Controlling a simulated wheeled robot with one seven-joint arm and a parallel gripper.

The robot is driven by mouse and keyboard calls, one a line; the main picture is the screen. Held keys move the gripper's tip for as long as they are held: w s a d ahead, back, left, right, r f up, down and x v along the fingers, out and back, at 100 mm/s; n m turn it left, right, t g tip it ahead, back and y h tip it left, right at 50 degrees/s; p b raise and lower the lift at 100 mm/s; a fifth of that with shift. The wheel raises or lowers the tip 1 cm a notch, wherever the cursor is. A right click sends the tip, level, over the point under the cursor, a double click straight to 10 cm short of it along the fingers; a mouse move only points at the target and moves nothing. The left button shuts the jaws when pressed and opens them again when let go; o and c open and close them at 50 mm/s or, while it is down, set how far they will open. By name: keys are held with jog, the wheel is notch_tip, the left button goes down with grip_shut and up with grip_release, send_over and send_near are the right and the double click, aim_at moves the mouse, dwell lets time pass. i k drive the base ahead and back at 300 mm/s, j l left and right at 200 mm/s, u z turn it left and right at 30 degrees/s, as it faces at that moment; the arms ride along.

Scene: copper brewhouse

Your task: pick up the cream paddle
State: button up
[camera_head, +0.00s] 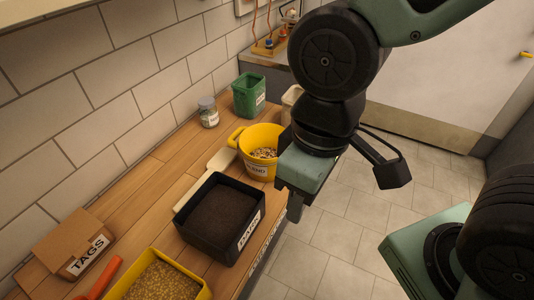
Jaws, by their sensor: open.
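The cream paddle (219,161) lies flat on the wooden counter, behind the black bin marked DARK and to the left of the yellow bucket. Its broad end shows near the bucket, and the bin hides part of the rest. My gripper (295,211) is open, to the right of the paddle and apart from it, near the counter's front edge by the yellow bucket. Only part of its fingers shows below the green hand, and I see nothing held in it.
The black bin (258,212) and yellow bucket (233,139) crowd the paddle. A jar (208,112), green bin (249,95), tags box (73,246) and yellow grain tray (205,293) share the counter. A tiled wall (100,120) runs behind; bare wood lies left of the paddle.

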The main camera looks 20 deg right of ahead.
aim_at(225, 157)
jog(key=i+l+u, duration=0.1)
jog(key=u, duration=0.4)
jog(key=i+l+u, duration=0.25)
jog(key=u, duration=0.2)
jog(key=i+l+u, duration=0.2)
jog(key=u, duration=0.3)
jog(key=l, duration=0.1)
